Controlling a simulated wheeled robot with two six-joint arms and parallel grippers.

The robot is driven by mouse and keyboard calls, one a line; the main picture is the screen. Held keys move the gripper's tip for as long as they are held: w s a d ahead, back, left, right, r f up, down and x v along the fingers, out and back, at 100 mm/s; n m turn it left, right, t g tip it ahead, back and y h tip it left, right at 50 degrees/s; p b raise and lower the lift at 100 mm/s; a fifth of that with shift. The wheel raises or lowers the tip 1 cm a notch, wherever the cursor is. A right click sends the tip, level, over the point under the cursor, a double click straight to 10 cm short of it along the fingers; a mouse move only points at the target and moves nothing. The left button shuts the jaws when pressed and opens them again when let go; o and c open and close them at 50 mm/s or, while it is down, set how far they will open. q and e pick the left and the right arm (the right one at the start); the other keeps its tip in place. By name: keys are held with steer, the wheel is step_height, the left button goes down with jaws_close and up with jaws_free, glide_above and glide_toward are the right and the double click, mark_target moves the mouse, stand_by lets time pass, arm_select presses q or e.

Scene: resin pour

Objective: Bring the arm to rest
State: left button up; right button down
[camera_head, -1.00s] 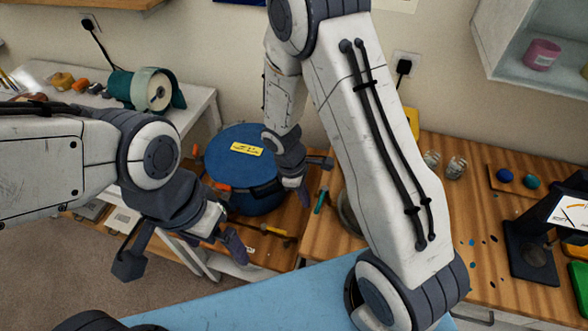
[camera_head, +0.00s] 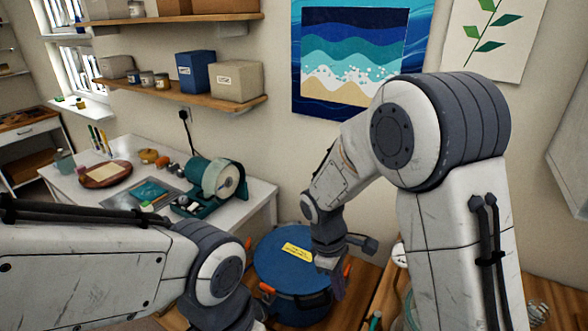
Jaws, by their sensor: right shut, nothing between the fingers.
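My right arm comes in from the right and bends down at the elbow. Its gripper (camera_head: 352,268) is shut and empty, in front of and above the right side of the blue round pot (camera_head: 280,262) with a yellow label. I cannot tell whether it touches the pot. My left arm (camera_head: 110,268) reaches in from the lower left. Its wrist meets the bottom edge and its gripper is out of the picture.
A white table (camera_head: 125,200) at left bears a teal machine (camera_head: 212,183) and a brown round tray (camera_head: 105,175). Wall shelves (camera_head: 190,93) hold boxes above it. A wooden bench (camera_head: 550,300) lies lower right, partly hidden by my right arm.

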steer(key=s+a+r+m+y+b, duration=0.1)
steer(key=s+a+r+m, duration=0.1)
steer(key=s, duration=0.7)
steer(key=s+a+r+m+t+y+b, duration=0.1)
steer(key=s+a+r, duration=0.3)
steer(key=s, duration=0.5)
steer(key=shift+s+a+r+m+t+y+b, duration=0.4)
steer(key=shift+a+y+b, duration=0.3)
steer(key=shift+a, duration=0.4)
steer(key=shift+w+d, duration=0.1)
steer(key=shift+w, duration=0.05)
